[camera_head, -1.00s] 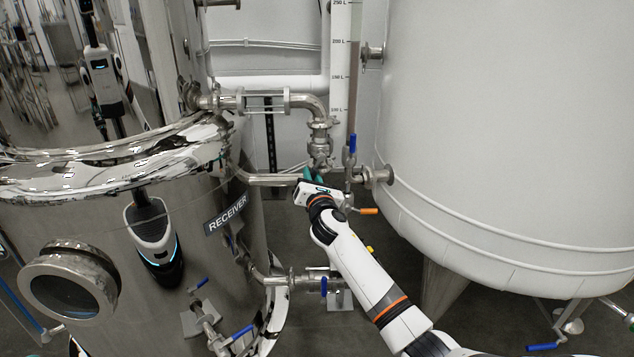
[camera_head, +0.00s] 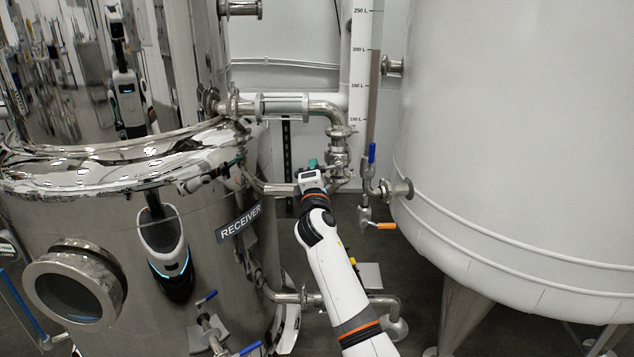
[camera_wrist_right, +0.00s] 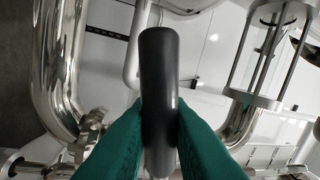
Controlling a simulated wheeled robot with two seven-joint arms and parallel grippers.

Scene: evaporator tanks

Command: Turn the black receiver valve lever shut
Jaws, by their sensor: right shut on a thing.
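My right gripper (camera_head: 312,163) is at the pipework between the receiver tank and the white tank, just below the pipe elbow. In the right wrist view its green fingers (camera_wrist_right: 158,145) are shut on the black lever (camera_wrist_right: 159,85), which stands between them with its rounded end pointing up. In the head view the gripper and wrist hide the lever. The steel receiver tank (camera_head: 200,215), with its RECEIVER label (camera_head: 240,221), is on the left. My left gripper is not seen directly.
A horizontal pipe with a sight section (camera_head: 285,105) runs above the gripper. A blue lever (camera_head: 372,153) and an orange lever (camera_head: 386,226) are close to its right. The large white tank (camera_head: 520,150) fills the right side. A graduated level scale (camera_head: 361,70) stands behind.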

